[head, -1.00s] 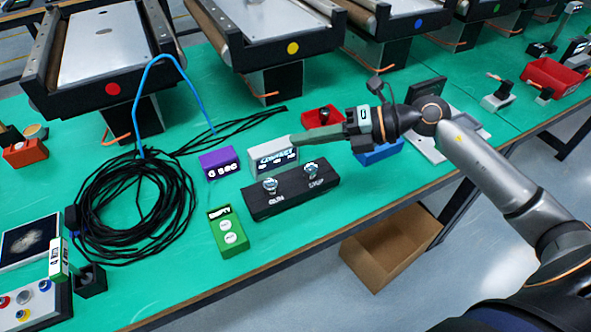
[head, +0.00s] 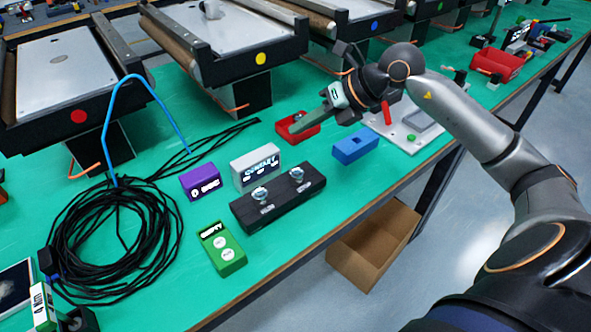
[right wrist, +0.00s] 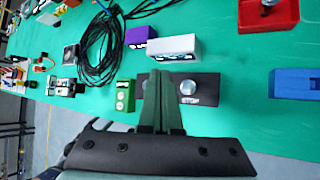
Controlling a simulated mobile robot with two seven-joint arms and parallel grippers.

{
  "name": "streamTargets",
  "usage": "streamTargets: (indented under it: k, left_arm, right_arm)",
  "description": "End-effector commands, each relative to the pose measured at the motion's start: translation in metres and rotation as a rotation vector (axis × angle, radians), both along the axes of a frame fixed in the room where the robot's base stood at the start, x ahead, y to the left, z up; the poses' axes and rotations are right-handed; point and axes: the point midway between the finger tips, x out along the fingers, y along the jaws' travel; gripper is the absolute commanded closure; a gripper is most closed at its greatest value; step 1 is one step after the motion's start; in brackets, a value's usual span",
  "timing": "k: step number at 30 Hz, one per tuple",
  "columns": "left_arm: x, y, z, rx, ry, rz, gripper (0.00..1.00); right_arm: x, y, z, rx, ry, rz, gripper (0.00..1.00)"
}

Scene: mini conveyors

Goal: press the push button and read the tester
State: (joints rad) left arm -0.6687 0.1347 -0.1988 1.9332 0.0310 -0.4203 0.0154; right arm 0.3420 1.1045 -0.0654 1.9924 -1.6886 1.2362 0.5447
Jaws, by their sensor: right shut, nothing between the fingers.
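A black button box (head: 250,215) carries two round silver buttons, the left one (head: 260,194) and the right one (head: 297,174).
A purple display box (head: 199,182) and a green two-button box (head: 222,250) stand nearby. A black cable coil (head: 110,240) lies left. Conveyors line the back; a cardboard box (head: 372,262) is below.

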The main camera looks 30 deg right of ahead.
Motion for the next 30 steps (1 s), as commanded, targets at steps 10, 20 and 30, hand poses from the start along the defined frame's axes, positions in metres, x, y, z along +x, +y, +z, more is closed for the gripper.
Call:
streamTargets:
  k: [10,20,30]
  left_arm:
    - [-0.001,-0.006,-0.019,-0.006,0.013,-0.01,0.0]
    - [0.012,-0.027,-0.034,-0.032,0.004,-0.047,0.0]
    - [0.013,-0.027,-0.041,-0.028,0.006,-0.057,0.0]
  right_arm:
    - [0.0,0.001,-0.028,0.003,0.002,0.001,1.0]
    - [0.0,0.0,-0.074,0.002,0.0,0.0,1.0]
    - [0.0,0.0,-0.089,0.002,0.0,0.0,1.0]
